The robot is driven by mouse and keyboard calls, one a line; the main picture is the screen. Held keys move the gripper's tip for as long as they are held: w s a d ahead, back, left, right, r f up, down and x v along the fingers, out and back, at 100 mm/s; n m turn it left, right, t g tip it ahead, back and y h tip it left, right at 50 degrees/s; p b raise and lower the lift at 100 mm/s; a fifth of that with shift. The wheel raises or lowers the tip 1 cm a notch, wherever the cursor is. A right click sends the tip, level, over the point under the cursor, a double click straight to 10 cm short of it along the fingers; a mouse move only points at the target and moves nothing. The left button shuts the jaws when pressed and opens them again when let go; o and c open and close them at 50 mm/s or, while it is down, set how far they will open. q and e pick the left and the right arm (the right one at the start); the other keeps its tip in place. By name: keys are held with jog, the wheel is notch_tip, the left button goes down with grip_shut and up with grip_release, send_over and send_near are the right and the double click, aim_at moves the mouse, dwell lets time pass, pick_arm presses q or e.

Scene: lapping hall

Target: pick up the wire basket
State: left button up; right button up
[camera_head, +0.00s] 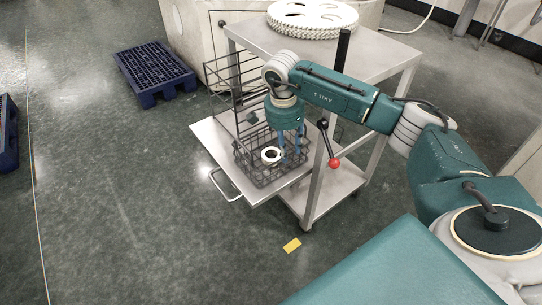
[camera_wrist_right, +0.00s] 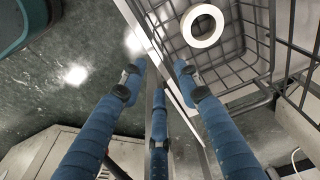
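The wire basket (camera_head: 262,178) is a dark grey mesh basket. It sits on the pulled-out lower shelf (camera_head: 215,138) of a metal cart in the head view. A white ring (camera_head: 270,155) lies inside it. My right gripper (camera_head: 291,152) points down at the basket's right part, its blue fingers overlapping the mesh. In the right wrist view the fingers of this gripper (camera_wrist_right: 160,78) are spread apart with nothing clasped. The basket (camera_wrist_right: 262,48) fills the upper right there, and the ring (camera_wrist_right: 203,25) shows inside. Whether the fingers touch the basket is unclear. My left gripper is out of view.
A taller wire rack (camera_head: 228,82) stands behind the basket. The cart top (camera_head: 385,60) carries a white toothed disc (camera_head: 312,17).

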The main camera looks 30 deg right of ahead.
jog(key=shift+w+d+f+b, duration=0.15)
jog(key=shift+f+b, duration=0.15)
jog(key=shift+f, duration=1.1)
jog(key=shift+w+d+f+b, duration=0.15)
jog(key=shift+f+b, duration=0.15)
jog(key=shift+f, duration=1.05)
grip_shut()
jog(key=shift+w+r, duration=0.1)
jog(key=shift+r, duration=0.05)
